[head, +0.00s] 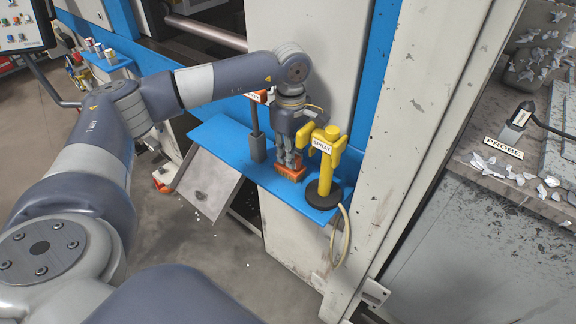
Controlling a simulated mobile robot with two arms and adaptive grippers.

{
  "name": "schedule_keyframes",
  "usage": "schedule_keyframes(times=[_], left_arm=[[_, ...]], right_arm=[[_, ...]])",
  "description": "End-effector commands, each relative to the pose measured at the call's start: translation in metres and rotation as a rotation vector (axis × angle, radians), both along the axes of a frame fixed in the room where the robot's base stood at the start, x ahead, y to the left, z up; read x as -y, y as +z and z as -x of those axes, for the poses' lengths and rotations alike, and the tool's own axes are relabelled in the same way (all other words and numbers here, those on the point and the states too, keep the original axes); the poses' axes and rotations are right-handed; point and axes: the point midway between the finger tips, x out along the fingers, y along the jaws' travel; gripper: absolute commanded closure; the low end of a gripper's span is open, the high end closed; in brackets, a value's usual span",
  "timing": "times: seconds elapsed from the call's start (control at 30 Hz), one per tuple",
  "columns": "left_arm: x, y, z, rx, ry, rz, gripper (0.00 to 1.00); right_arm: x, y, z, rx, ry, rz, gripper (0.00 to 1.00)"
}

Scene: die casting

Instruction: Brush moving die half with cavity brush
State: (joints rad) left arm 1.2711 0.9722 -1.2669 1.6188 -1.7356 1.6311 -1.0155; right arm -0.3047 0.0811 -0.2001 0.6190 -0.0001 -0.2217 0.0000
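My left gripper (289,161) points straight down over the blue shelf on the machine's front. Its fingers reach to an orange block (291,174) on the shelf, which looks like the cavity brush. The fingers hide its upper part, and I cannot tell whether they are closed on it. The moving die half cannot be made out in this view. My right gripper is not in view.
A yellow sprayer marked SPRAY (325,168) stands close right of the gripper, its hose hanging down. A dark upright tool (257,146) stands close left. The blue shelf (214,131) has bare room at its left end. A probe (517,120) lies on the right bench.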

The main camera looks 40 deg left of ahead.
Motion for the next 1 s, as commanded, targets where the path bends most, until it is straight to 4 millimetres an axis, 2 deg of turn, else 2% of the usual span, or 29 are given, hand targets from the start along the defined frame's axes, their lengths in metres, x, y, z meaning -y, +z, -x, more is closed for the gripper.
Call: schedule_keyframes(times=[0.33,1.0], left_arm=[[0.000,0.006,0.000,0.000,0.000,0.000,1.00],[0.000,0.059,0.000,0.001,-0.001,0.000,1.00]], right_arm=[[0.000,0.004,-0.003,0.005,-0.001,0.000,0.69],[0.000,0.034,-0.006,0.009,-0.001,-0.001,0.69]])
